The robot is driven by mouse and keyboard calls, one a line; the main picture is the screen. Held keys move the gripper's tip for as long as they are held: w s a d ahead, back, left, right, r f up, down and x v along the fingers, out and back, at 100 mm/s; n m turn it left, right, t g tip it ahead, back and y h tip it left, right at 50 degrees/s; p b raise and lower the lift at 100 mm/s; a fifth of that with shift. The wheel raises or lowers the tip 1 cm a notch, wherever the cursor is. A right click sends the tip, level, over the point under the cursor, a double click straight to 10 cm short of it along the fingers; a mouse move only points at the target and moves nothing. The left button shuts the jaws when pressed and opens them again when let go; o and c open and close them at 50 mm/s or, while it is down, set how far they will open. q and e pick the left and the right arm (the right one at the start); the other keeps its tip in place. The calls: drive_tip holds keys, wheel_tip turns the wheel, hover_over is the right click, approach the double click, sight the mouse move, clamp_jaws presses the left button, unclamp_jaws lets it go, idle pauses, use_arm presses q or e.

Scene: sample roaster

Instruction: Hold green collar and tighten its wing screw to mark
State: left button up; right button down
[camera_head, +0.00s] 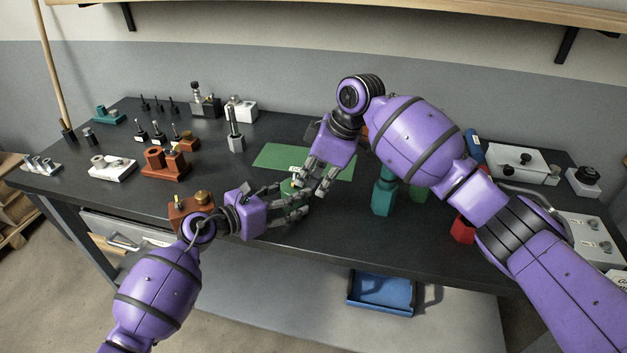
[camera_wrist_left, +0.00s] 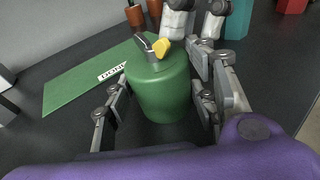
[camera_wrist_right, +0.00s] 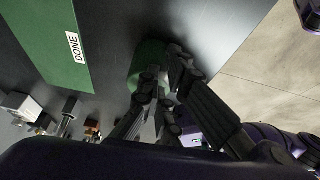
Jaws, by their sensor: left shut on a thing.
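The green collar (camera_wrist_left: 160,95) stands upright on the dark bench in the left wrist view. Its wing screw (camera_wrist_left: 157,46), grey with one yellow wing, sits on top. My left gripper (camera_head: 290,203) has its fingers on either side of the collar and is shut on it. My right gripper (camera_head: 315,186) points down at the collar from above. In the left wrist view its fingertips are apart, just behind and right of the wing screw, with nothing seen between them. In the right wrist view the fingers hide the screw and part of the collar (camera_wrist_right: 145,62). I cannot make out the mark.
A green mat (camera_head: 272,155) labelled DONE lies behind the collar. A teal block (camera_head: 383,197) and a red block (camera_head: 463,230) stand to the right. An orange-brown block (camera_head: 188,207) is by my left wrist. Several fixtures and tools fill the bench's back left.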

use_arm(q)
drive_tip(key=shift+s+d, duration=0.15)
drive_tip(key=shift+d, duration=0.2)
use_arm(e)
drive_tip(key=shift+s+a, duration=0.4)
drive_tip(key=shift+a, duration=0.1)
idle(0.3)
drive_tip(key=shift+w, duration=0.1)
use_arm(q)
drive_tip(key=shift+d, duration=0.1)
use_arm(e)
drive_tip(key=shift+w+d+r, duration=0.3)
drive_tip(key=shift+w+r, duration=0.2)
drive_tip(key=shift+w, duration=0.35)
use_arm(q)
drive_tip(key=shift+a+r, duration=0.1)
drive_tip(key=shift+a, duration=0.25)
use_arm(e)
drive_tip(key=v, duration=1.1)
drive_tip(key=shift+s+d, duration=0.25)
drive_tip(key=shift+d, duration=0.05)
use_arm(q)
drive_tip(key=o, duration=1.5)
